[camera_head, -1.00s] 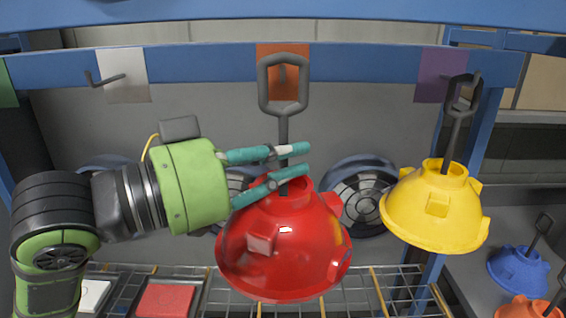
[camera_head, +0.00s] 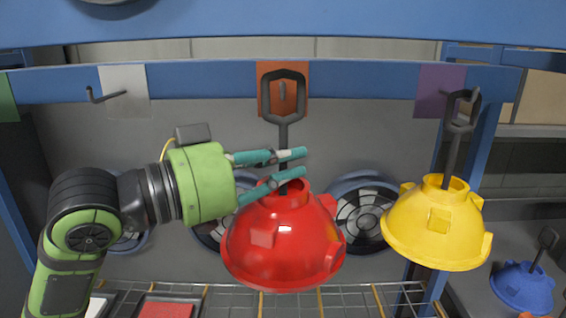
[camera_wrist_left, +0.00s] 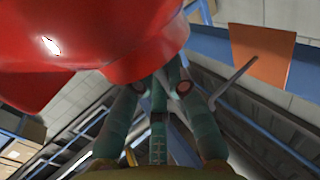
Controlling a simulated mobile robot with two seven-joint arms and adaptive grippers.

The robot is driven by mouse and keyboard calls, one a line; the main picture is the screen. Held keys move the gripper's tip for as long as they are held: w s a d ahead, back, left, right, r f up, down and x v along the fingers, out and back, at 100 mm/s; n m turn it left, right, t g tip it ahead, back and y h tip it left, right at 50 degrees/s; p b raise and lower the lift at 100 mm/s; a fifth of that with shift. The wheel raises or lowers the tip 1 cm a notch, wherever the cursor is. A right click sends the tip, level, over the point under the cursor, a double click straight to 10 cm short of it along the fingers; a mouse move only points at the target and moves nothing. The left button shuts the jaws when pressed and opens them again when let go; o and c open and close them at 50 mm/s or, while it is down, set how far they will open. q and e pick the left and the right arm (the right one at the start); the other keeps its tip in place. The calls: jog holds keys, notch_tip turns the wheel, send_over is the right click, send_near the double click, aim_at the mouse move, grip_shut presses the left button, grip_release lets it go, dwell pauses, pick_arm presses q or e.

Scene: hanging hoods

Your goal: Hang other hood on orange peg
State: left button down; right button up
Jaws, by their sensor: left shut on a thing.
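A red hood (camera_head: 284,243) hangs upright below my left gripper (camera_head: 300,162), which is shut on its dark stem. The hood's loop handle (camera_head: 283,78) stands in front of the orange patch (camera_head: 265,92), and the orange peg's tip (camera_head: 282,92) shows inside the loop's outline. I cannot tell whether the peg passes through the loop. In the left wrist view the red hood (camera_wrist_left: 85,35) fills the upper left, with the orange patch (camera_wrist_left: 261,56) and its peg (camera_wrist_left: 232,84) at right. A yellow hood (camera_head: 438,222) hangs at the purple patch (camera_head: 440,84). My right gripper is out of view.
The blue rail (camera_head: 200,82) runs across the rack, with an empty peg (camera_head: 106,95) at the white patch (camera_head: 125,92). A wire shelf (camera_head: 340,300) lies below. A blue hood (camera_head: 523,287) rests on a surface at the lower right.

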pick_arm(q)
jog(key=shift+w, duration=0.45)
jog(key=shift+w+p, duration=0.3)
jog(key=shift+w, duration=0.7)
jog(key=shift+w+p, duration=0.3)
jog(key=shift+w, duration=0.7)
jog(key=shift+f+b, duration=0.75)
jog(key=shift+f, duration=0.4)
jog(key=shift+r, duration=0.1)
